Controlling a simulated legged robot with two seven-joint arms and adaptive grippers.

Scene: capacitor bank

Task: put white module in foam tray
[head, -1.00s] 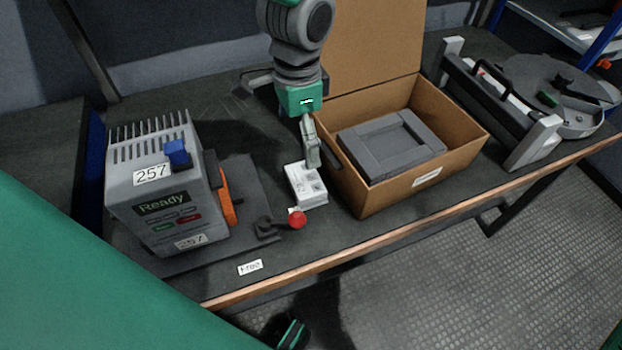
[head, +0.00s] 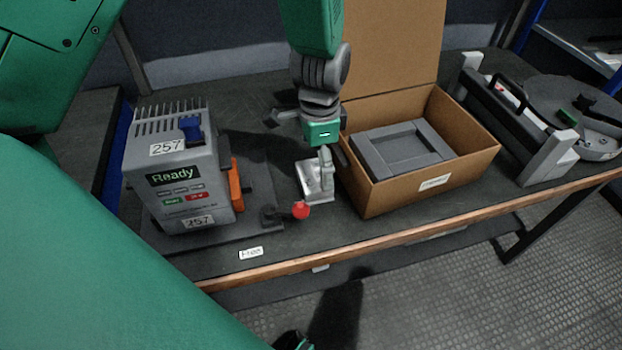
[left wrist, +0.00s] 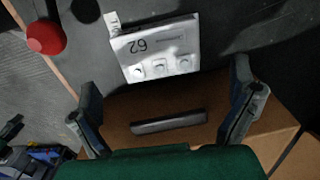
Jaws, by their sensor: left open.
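The white module (head: 312,186) lies on the dark bench between the grey machine and the cardboard box. In the left wrist view the module (left wrist: 157,50), marked 62, lies beyond the fingertips, with nothing between the fingers. My left gripper (head: 324,160) is low over the module and hides part of it in the head view. The left gripper (left wrist: 165,108) shows two spread fingers in the left wrist view. Whether a finger touches the module I cannot tell. The grey foam tray (head: 373,160) sits inside the open box with its square recess empty. My right gripper is not clearly seen.
The cardboard box (head: 428,192) stands close right of the module, its flap raised behind. A red knob (head: 300,210) is just in front of the module. The grey machine (head: 180,170) marked 257 stands left. A round grey device (head: 570,110) is at the right.

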